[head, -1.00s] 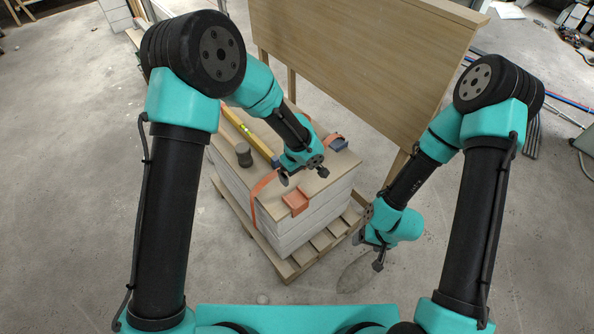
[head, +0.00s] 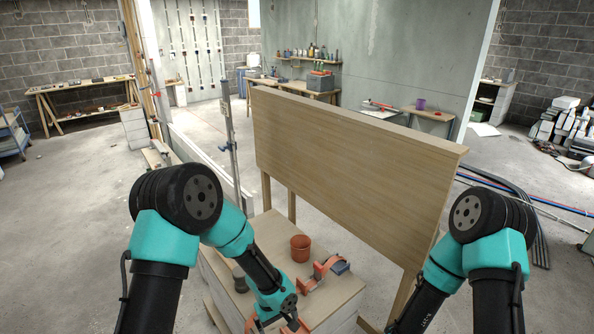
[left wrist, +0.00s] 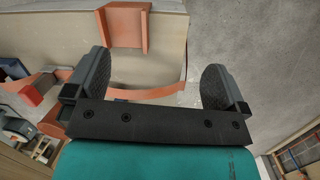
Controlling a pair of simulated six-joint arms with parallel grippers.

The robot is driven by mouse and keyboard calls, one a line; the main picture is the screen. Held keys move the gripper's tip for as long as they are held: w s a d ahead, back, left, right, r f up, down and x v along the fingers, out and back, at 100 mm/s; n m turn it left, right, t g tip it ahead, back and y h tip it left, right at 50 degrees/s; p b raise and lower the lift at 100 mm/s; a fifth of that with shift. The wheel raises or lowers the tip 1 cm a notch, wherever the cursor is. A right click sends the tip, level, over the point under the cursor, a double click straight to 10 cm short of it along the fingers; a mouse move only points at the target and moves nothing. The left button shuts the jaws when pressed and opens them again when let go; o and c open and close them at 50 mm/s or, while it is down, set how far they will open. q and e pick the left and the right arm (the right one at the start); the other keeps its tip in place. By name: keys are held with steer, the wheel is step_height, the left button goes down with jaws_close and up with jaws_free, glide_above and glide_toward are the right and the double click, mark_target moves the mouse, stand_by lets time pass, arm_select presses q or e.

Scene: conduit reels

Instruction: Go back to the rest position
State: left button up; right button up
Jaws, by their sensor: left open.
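My left gripper (head: 284,324) is low in the head view, over the near part of the wood-topped stack (head: 340,292). In the left wrist view its two fingers (left wrist: 157,82) are wide apart with nothing held between them. An orange bracket-like piece (left wrist: 125,26) lies on the stack ahead of the fingers, and an orange strap (left wrist: 150,92) runs behind the finger gap. My right arm (head: 425,300) leaves the head view at the bottom, so its gripper is hidden.
An orange pot (head: 300,248) and an orange clamp-like piece with a blue-grey part (head: 340,267) sit on the stack. A dark cylinder (head: 240,281) is partly behind my left arm. A tall wooden panel (head: 350,170) stands behind the stack. Open concrete floor (head: 60,220) lies left.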

arm_select(q)
steer(key=s+a+f+m+t+h, duration=0.1)
steer(key=s+a+f+m, duration=0.1)
steer(key=s+a+f, duration=0.2)
steer(key=s+a+f+m, duration=0.2)
steer(key=s+a+f, duration=0.1)
steer(key=s+a, duration=0.8)
steer(key=shift+a+f+t+h, duration=0.35)
steer(key=shift+a+t+h, duration=0.05)
steer(key=shift+a, duration=0.5)
